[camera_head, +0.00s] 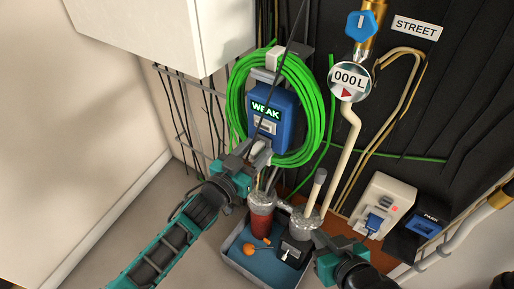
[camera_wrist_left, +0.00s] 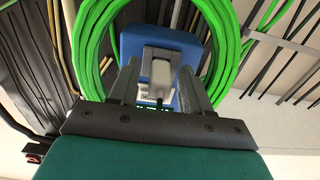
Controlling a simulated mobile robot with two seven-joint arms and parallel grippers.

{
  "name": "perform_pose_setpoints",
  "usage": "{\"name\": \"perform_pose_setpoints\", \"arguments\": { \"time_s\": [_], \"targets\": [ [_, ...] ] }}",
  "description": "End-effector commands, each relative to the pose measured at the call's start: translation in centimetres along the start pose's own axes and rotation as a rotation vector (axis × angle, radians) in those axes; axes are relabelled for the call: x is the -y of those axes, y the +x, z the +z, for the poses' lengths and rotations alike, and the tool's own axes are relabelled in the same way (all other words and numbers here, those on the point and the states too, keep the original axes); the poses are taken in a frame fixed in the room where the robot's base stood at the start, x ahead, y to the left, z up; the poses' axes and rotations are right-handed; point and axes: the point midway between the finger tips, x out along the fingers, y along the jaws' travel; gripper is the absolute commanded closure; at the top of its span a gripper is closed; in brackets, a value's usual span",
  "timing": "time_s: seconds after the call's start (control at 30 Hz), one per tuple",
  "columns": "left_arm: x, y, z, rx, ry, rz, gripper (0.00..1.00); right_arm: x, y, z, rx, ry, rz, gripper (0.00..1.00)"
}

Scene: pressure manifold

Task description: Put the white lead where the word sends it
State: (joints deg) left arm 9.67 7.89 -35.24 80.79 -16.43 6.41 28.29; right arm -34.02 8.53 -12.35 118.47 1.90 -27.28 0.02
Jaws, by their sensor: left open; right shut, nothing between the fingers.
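A blue box (camera_head: 284,105) hangs on the wall inside a coil of green hose, and its lit display (camera_head: 265,110) seems to read "WEAK". A white plug-like piece (camera_head: 262,146), apparently the white lead's end, shows just below the box. In the left wrist view the white piece (camera_wrist_left: 157,91) lies between the spread fingers, in front of the blue box (camera_wrist_left: 178,42); I cannot tell if they touch it. My left gripper (camera_head: 250,152) is open there. My right gripper (camera_head: 318,240) is shut and empty by the metal canisters, its fingertips partly hidden.
A beige socket unit (camera_head: 396,197) holds a blue plug (camera_head: 374,222); a dark holder (camera_head: 422,228) marked "PARK" stands beside it. A round gauge (camera_head: 350,82) reads "000L". A grey tray (camera_head: 236,255) holds canisters and small orange items. A white cabinet (camera_head: 165,30) overhangs the upper left.

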Motion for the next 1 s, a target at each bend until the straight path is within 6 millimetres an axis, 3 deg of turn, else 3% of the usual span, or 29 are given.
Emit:
{"name": "perform_pose_setpoints", "arguments": {
  "time_s": [0.87,1.0],
  "targets": [
    [0.00,-0.01,0.04,0.001,-0.002,-0.001,0.52,-0.15,-0.18,-0.31,0.000,-0.006,0.001,1.00],
    [-0.01,-0.01,0.03,0.001,-0.002,-0.001,0.64,-0.13,-0.18,-0.32,0.000,-0.005,0.001,1.00]
  ]
}}
